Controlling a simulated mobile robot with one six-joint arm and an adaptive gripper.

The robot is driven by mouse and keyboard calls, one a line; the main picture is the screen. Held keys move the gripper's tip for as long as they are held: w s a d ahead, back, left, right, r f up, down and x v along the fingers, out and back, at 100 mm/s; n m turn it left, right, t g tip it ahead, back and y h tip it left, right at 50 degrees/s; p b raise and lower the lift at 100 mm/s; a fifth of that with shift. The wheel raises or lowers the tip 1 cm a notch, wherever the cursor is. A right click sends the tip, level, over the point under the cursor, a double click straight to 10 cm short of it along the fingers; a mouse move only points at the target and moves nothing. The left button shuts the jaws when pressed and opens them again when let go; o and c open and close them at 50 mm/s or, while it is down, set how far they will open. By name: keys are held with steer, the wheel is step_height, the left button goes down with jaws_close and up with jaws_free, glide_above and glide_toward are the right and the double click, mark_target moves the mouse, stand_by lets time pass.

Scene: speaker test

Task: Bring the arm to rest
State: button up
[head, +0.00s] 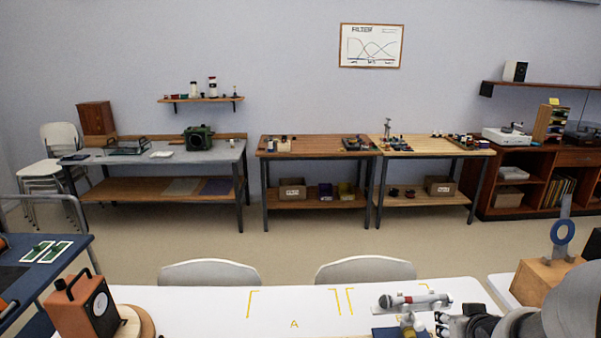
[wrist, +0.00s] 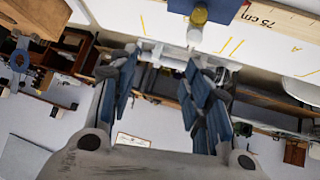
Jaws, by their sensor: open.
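My arm enters from the lower right in the head view. My gripper (head: 443,323) hangs over the right part of the white table (head: 215,302). In the wrist view my gripper (wrist: 165,70) is open, with its two blue-padded fingers spread apart and nothing clearly held between them. A grey and white cylindrical device with a red band (head: 414,300) lies on the table just beyond my gripper. A pale device (wrist: 188,58) shows past the fingertips in the wrist view; I cannot tell whether it touches them.
A brass-coloured part (wrist: 198,15) stands on a blue block near the gripper. A ruler (wrist: 285,22) lies on the table. A wooden box with a dial (head: 85,305) stands at left and a wooden block with a blue ring (head: 545,280) at right. The table's middle is clear.

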steer(key=s+a+r+g, duration=0.1)
steer(key=s+a+r, duration=0.6)
steer(key=shift+s+r+g+h, duration=0.25)
steer(key=shift+g+h, duration=0.05)
steer(key=s+a+g+y, duration=0.1)
steer(key=s+a, duration=0.3)
steer(key=s, duration=0.1)
steer(key=s+a+r+n+g+y, duration=0.1)
steer(key=s+a, duration=0.3)
steer(key=s, duration=0.1)
steer(key=s+a+r+y, duration=0.1)
steer(key=s+a, duration=0.3)
steer(key=s, duration=0.1)
steer(key=shift+s+a+r+g, duration=0.15)
steer(key=shift+s+g, duration=0.25)
steer(key=shift+c, duration=0.2)
